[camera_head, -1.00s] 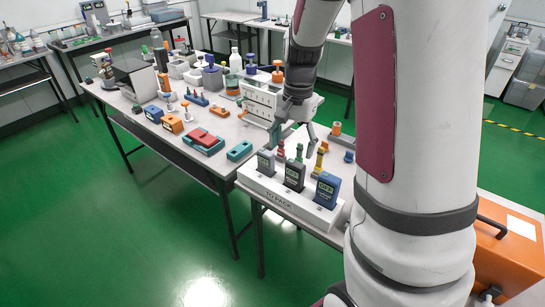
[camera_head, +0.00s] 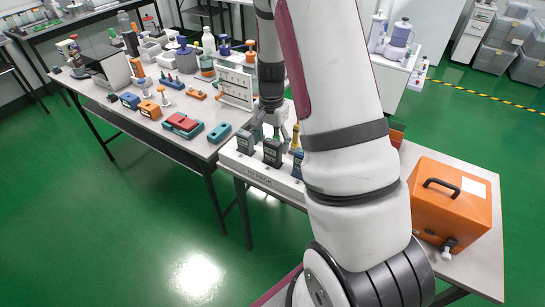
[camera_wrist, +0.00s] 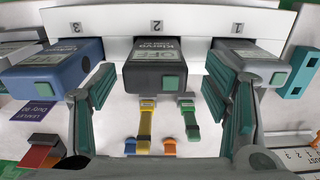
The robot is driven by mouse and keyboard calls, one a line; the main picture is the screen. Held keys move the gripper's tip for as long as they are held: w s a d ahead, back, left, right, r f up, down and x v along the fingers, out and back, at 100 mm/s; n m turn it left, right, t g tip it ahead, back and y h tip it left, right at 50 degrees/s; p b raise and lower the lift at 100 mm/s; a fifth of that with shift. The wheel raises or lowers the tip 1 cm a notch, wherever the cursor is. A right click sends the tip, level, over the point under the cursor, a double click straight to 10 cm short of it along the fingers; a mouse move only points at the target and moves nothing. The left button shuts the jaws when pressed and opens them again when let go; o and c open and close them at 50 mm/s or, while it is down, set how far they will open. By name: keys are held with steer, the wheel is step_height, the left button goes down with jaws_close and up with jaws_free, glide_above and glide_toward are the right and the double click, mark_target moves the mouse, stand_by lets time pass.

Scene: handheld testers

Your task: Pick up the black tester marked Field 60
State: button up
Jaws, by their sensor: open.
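The black tester (camera_head: 272,153) stands in the middle place of a white rack (camera_head: 262,178), between a grey tester (camera_head: 244,144) and a blue tester (camera_head: 298,165) partly behind my arm. In the wrist view the black tester (camera_wrist: 155,66) is under the number 2, showing "OFF" and a green button; I cannot read "Field 60" on it. My gripper (camera_head: 272,125) is just above it in the head view. In the wrist view my gripper (camera_wrist: 160,85) is open, with one finger on each side of the black tester and nothing held.
The blue tester (camera_wrist: 45,70) and grey tester (camera_wrist: 262,64) sit close outside my fingers in the wrist view. An orange case (camera_head: 450,205) stands at the right.

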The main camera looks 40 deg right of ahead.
mark_target(273, 154)
steer(key=shift+s+d+f, duration=0.1)
steer(key=shift+f, duration=1.25)
steer(key=shift+s+f, duration=0.1)
steer(key=shift+f, duration=1.2)
steer(key=c, duration=1.3)
